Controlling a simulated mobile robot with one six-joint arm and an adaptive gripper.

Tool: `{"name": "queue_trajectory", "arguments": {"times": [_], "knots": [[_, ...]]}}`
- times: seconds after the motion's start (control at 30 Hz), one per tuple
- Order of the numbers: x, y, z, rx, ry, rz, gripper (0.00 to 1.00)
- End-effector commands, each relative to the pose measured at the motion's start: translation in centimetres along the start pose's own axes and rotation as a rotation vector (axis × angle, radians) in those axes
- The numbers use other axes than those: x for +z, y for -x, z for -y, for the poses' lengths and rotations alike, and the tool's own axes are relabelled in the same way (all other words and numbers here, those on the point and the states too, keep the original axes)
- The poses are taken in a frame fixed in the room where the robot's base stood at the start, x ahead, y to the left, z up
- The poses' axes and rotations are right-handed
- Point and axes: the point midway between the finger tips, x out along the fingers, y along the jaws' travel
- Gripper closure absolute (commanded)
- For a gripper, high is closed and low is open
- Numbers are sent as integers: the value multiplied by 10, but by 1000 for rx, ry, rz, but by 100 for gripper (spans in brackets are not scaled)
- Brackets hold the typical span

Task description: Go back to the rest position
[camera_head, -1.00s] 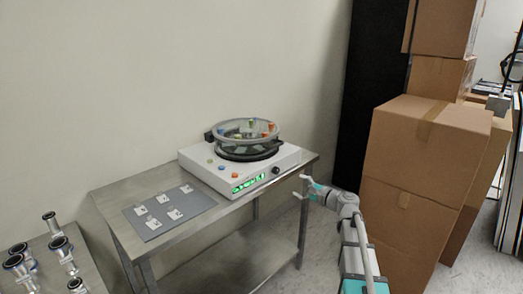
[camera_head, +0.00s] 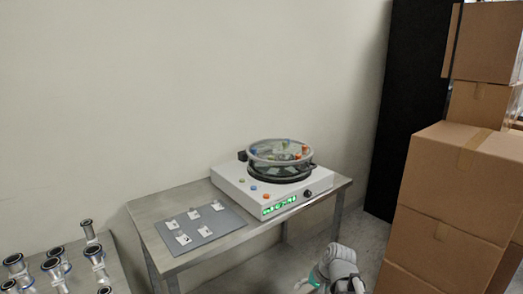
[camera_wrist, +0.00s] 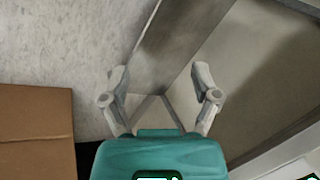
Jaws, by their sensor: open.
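My gripper (camera_wrist: 160,90) is open and empty in the wrist view, its two grey fingers spread apart with only floor and the table's metal frame behind them. In the head view my gripper (camera_head: 308,284) is at the bottom edge, partly cut off, in front of and below the right end of the steel table (camera_head: 190,200). It touches nothing that I can see.
A white machine (camera_head: 270,190) with a round clear bowl (camera_head: 280,153) stands on the table, beside a grey mat (camera_head: 200,226) with small white parts. Cardboard boxes (camera_head: 450,190) are stacked at the right. Metal pipe fittings (camera_head: 95,256) stand at the lower left.

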Motion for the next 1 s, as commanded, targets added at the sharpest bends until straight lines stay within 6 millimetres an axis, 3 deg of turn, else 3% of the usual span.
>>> {"name": "queue_trajectory", "arguments": {"times": [0.03, 0.2, 0.57, 1.0], "knots": [[13, -1, -5, 53, 40, 16, 21], [34, -1, -22, 196, 137, 60, 21], [63, 7, -46, 399, 264, 129, 21], [58, 48, -28, 404, 265, 130, 21]]}}
